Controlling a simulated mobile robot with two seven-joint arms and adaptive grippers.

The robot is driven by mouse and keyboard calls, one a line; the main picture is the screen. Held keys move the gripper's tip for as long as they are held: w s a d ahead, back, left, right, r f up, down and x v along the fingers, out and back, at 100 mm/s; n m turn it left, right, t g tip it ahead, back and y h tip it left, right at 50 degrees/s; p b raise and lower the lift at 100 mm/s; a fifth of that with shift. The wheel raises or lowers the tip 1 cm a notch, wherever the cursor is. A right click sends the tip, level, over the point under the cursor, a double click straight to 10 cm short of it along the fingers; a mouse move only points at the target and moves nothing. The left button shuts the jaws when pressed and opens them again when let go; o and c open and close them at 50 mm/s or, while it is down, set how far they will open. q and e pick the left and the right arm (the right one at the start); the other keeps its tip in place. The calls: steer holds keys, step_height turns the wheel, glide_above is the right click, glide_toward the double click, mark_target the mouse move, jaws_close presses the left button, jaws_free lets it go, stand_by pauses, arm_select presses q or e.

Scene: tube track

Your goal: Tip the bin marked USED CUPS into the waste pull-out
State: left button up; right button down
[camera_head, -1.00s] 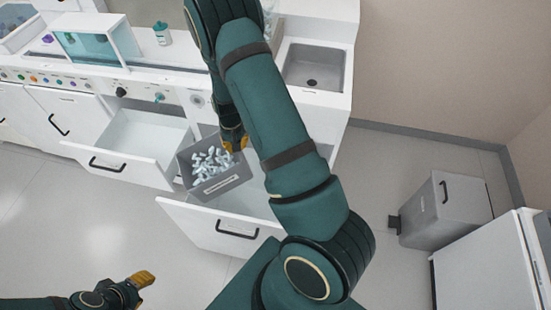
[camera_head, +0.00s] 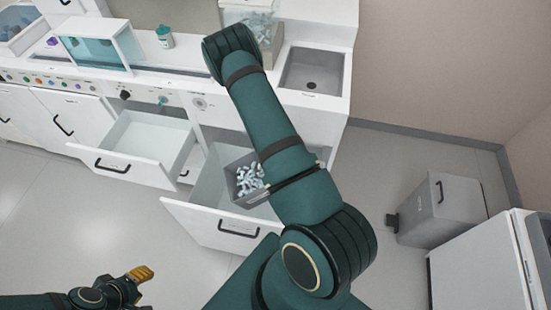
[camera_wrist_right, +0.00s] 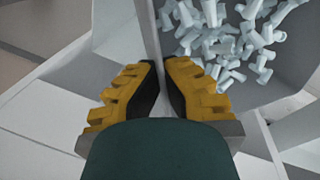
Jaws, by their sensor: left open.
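The grey bin (camera_head: 258,198) holds several pale cups (camera_head: 248,178) and is in the air over the open right-hand pull-out (camera_head: 205,222) in the head view. It is partly hidden by my right arm, and its marking is not readable. In the right wrist view my right gripper (camera_wrist_right: 162,78) has its two yellow fingers on either side of the bin's wall (camera_wrist_right: 150,28), closed on it. The cups lie inside, right of the wall. My right gripper is hidden in the head view. My left gripper (camera_head: 141,276) is open and empty at the lower left, away from the cabinets.
A second drawer (camera_head: 127,160) stands open to the left of the pull-out. A counter with a sink (camera_head: 312,72) is behind. A clear box of cups (camera_head: 252,20) stands on the counter. A grey lidded container (camera_head: 445,212) is on the floor at right.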

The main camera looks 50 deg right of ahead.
steer(key=shift+w+a+r+g+h+p, duration=0.15)
steer(key=shift+w+a+g+h+p, duration=0.15)
steer(key=shift+h, duration=0.2)
arm_select(q)
steer(key=shift+f+b, duration=0.6)
steer(key=shift+b, duration=0.6)
arm_select(e)
steer(key=h, duration=0.1)
steer(key=g+h, duration=0.1)
steer(key=a+g+h, duration=0.1)
steer(key=shift+w+r+h, duration=0.2)
steer(key=shift+r+h, duration=0.2)
steer(key=shift+d, duration=0.1)
arm_select(q)
step_height(320, 180, down, 3)
steer(key=b, duration=0.3)
steer(key=shift+f, duration=0.2)
arm_select(e)
steer(key=shift+w+a+f+g+h, duration=0.25)
steer(key=shift+a+g+h, duration=0.15)
steer(key=shift+g+h, duration=0.3)
